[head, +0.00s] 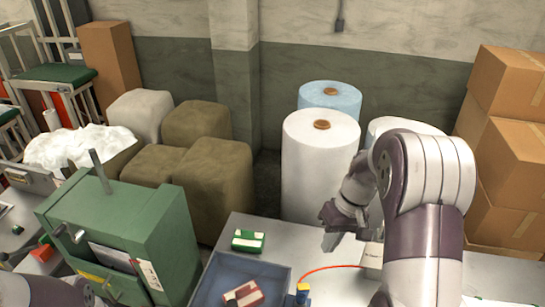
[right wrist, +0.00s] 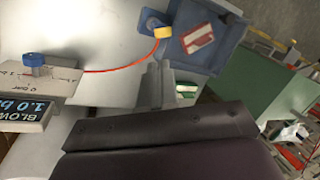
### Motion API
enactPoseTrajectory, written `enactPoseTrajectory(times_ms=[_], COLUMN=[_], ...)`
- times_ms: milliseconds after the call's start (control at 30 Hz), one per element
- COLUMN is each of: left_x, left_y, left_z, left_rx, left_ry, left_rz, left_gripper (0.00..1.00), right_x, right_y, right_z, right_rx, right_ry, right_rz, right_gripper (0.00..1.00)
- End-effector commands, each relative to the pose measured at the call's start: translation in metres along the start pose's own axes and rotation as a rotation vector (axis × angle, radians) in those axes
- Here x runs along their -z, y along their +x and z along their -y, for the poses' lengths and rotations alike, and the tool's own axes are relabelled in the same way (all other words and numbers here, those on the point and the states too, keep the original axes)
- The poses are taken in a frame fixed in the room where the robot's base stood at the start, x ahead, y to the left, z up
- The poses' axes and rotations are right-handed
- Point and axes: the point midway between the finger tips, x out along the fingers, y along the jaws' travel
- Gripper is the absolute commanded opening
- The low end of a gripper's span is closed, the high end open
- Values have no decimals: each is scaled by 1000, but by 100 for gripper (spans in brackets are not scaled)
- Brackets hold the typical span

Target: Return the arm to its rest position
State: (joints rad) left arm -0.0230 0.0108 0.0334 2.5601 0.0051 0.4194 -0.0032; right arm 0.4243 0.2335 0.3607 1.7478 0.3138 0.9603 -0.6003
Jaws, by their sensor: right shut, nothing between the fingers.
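My right arm (head: 425,190) reaches over the grey table from the right in the head view. Its gripper (head: 331,238) is shut and empty, above the table near the white device. In the right wrist view the closed fingers (right wrist: 156,86) show with nothing between them, above the table and close to the green-and-white packet (right wrist: 186,89). A small part of my left arm (head: 42,292) shows at the lower left of the head view; its gripper is out of sight.
A blue tray (head: 216,282) holds a red-and-white packet (head: 243,294). A red hose (right wrist: 112,70) links a blue-and-yellow fitting (right wrist: 157,27) to a white device with a display (right wrist: 22,112). A green machine (head: 125,235) stands left; film rolls (head: 318,170) and cartons (head: 510,150) stand behind.

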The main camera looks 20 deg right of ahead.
Motion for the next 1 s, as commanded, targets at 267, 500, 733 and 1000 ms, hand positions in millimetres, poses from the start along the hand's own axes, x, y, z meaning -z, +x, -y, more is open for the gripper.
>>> enactPoseTrajectory(times_ms=[267,500,733,1000], left_x=[-3,-14,-13,-13], left_y=[28,111,110,110], left_z=[0,0,0,0], left_rx=[0,0,0,0], left_ry=[0,0,0,0], left_rz=[-1,1,-1,-1], left_gripper=[65,65,65,65], right_x=[-34,-100,-100,-100], right_y=[52,147,145,145], right_z=[-10,43,60,60], right_rx=[-172,-288,-284,-284], right_ry=[238,5,-67,-65], right_rz=[-57,-128,-137,-135], right_gripper=[0,0,0,0])
